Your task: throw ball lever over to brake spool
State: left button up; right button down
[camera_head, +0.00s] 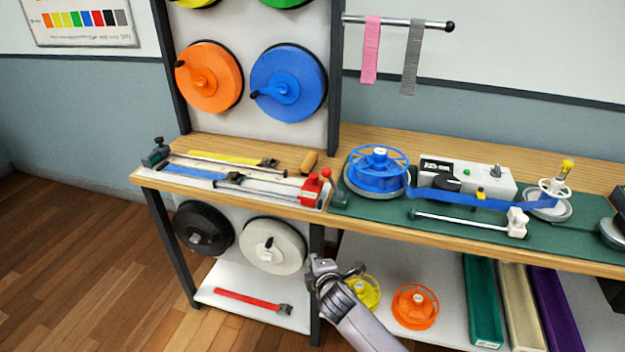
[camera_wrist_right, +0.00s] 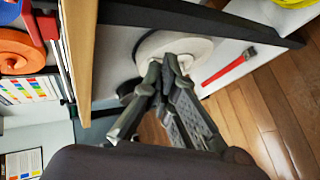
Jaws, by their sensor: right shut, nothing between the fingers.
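A strapping machine on a green base (camera_head: 375,215) stands on the bench, with a blue spool (camera_head: 377,165) at its left end and a pale spool (camera_head: 553,187) with a yellow-topped grip at its right. A blue strap (camera_head: 480,203) runs along its front. A small red ball (camera_head: 326,173) stands at the base's left end; I cannot tell if it is the ball lever, nor which spool is the brake spool. My right gripper (camera_head: 335,268) is shut and empty, below the bench's front edge. Its closed fingers show in the wrist view (camera_wrist_right: 168,68). My left gripper is out of view.
A red clamp device (camera_head: 312,190) and strap tools lie on the bench's left part. Large orange (camera_head: 208,77) and blue (camera_head: 290,82) reels hang above. Yellow and orange (camera_head: 415,306) spools sit on the lower shelf. The wooden floor (camera_head: 90,265) at the left is free.

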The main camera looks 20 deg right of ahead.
aim_at(332, 182)
jog(key=w+r+n+t, duration=0.1)
jog(key=r, duration=0.8)
jog(key=w+a+r+n+t, duration=0.1)
jog(key=w+r+n+t, duration=0.1)
jog(key=r, duration=0.7)
jog(key=shift+w+a+r+t+h, duration=0.15)
jog(key=shift+w+r+t+h, duration=0.05)
jog(key=shift+t+h, duration=0.1)
jog(key=w, duration=0.3)
jog(key=w+f, duration=0.1)
jog(key=w, duration=0.2)
jog(key=w+d, duration=0.1)
jog(key=w, duration=0.2)
jog(key=shift+w+f, duration=0.3)
jog(key=shift+w, duration=0.1)
jog(key=d, duration=0.1)
jog(key=s+d+r+p, duration=0.1)
jog(key=shift+d+p, duration=0.3)
jog(key=shift+d, duration=0.1)
jog(key=shift+s+d+r, duration=0.15)
jog(key=shift+s+d, duration=0.1)
jog(key=shift+d, duration=0.1)
jog(key=shift+w+a, duration=0.1)
